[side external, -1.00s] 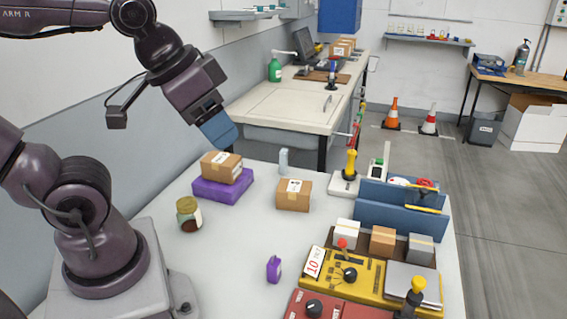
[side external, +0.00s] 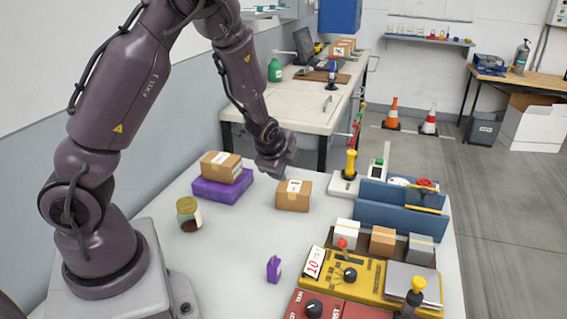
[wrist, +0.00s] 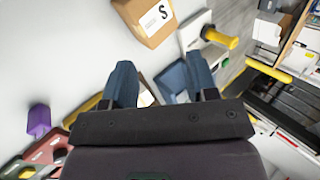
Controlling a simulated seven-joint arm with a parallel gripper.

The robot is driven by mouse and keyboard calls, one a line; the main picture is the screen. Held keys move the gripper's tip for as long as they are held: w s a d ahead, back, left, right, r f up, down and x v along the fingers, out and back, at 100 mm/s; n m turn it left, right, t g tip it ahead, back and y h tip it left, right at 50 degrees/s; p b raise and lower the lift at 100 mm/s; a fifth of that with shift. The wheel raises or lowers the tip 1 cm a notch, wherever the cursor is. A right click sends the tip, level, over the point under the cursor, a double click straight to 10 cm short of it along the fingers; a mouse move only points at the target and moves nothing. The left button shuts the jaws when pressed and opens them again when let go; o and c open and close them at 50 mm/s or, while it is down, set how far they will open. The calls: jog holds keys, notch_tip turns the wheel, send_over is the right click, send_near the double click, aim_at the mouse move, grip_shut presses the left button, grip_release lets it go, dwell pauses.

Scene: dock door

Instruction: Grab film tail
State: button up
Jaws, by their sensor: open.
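I cannot make out a film tail for certain in either view. My gripper (side external: 277,160) is low over the table's back part, just behind the cardboard box (side external: 293,195) with a white label. In the wrist view my gripper (wrist: 158,64) is open, its two blue fingers apart with no object held between them. The same box, marked S (wrist: 150,18), lies beyond the fingertips. A white base with a yellow handle (wrist: 220,38) is beyond the right finger. The small pale upright piece seen earlier behind the box is hidden by my gripper.
A purple block (side external: 222,192) carries another box (side external: 221,166) at left, near a jar (side external: 188,213). A blue divider rack (side external: 400,216), small boxes and a yellow control panel (side external: 345,275) fill the right side. The table's front left middle is clear.

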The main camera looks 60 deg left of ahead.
jog(key=a+f+m+t+y, duration=0.1)
jog(key=a+f+m, duration=0.1)
jog(key=a+m, duration=0.1)
jog(key=w+a+f+m+t+y, duration=0.1)
jog(key=a+f+m+y, duration=0.1)
jog(key=a+m, duration=0.2)
jog(key=a+f+m+t+y, duration=0.1)
jog(key=a+f+m, duration=0.2)
jog(key=m, duration=0.3)
jog(key=shift+w+a+f+m+y, duration=0.15)
jog(key=shift+a+m+y, duration=0.2)
jog(key=shift+a, duration=0.3)
jog(key=shift+w+a+f+m+t, duration=0.1)
jog(key=shift+a+m+t, duration=0.1)
jog(key=shift+m, duration=0.4)
jog(key=shift+w+a+m+t, duration=0.1)
jog(key=shift+m+t, duration=0.1)
jog(key=shift+m, duration=0.35)
jog(key=shift+w+a, duration=0.1)
jog(key=shift+w, duration=0.05)
jog(key=x, duration=0.7)
jog(key=shift+w+a, duration=0.15)
jog(key=shift+r+x, duration=0.2)
jog(key=shift+x, duration=1.1)
jog(key=shift+r+x, duration=0.2)
jog(key=shift+x, duration=1.1)
jog(key=shift+w+a, duration=0.15)
grip_shut()
